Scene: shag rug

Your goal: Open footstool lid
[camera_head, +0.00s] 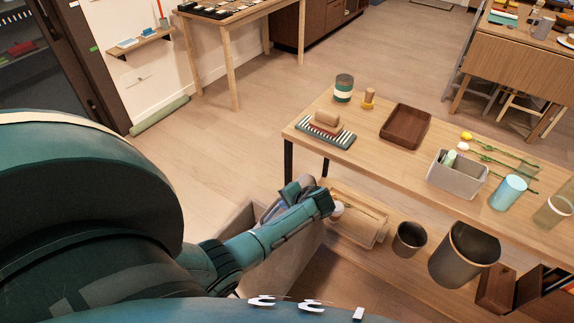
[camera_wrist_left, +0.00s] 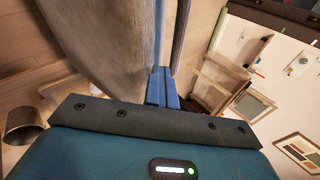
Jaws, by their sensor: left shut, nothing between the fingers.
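The footstool is a grey fabric box (camera_head: 289,262) on the floor at the lower middle of the head view, partly hidden by my left arm. My left gripper (camera_head: 289,191) is at its upper edge, shut and empty. In the left wrist view, the blue fingertips (camera_wrist_left: 162,88) are close together at a narrow gap between a wide grey fabric panel (camera_wrist_left: 105,40) and a thinner grey panel (camera_wrist_left: 182,30). I cannot tell which panel is the lid, how far it is open, or whether the fingers touch it. My right gripper is not in view.
A wooden table (camera_head: 365,135) stands right of the footstool, with a brown tray (camera_head: 405,126), a grey caddy (camera_head: 458,182) and a blue cup (camera_head: 508,192) on top. Its lower level holds a bin (camera_head: 463,255) and a smaller pot (camera_head: 408,239). Floor (camera_head: 215,150) behind the footstool is clear.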

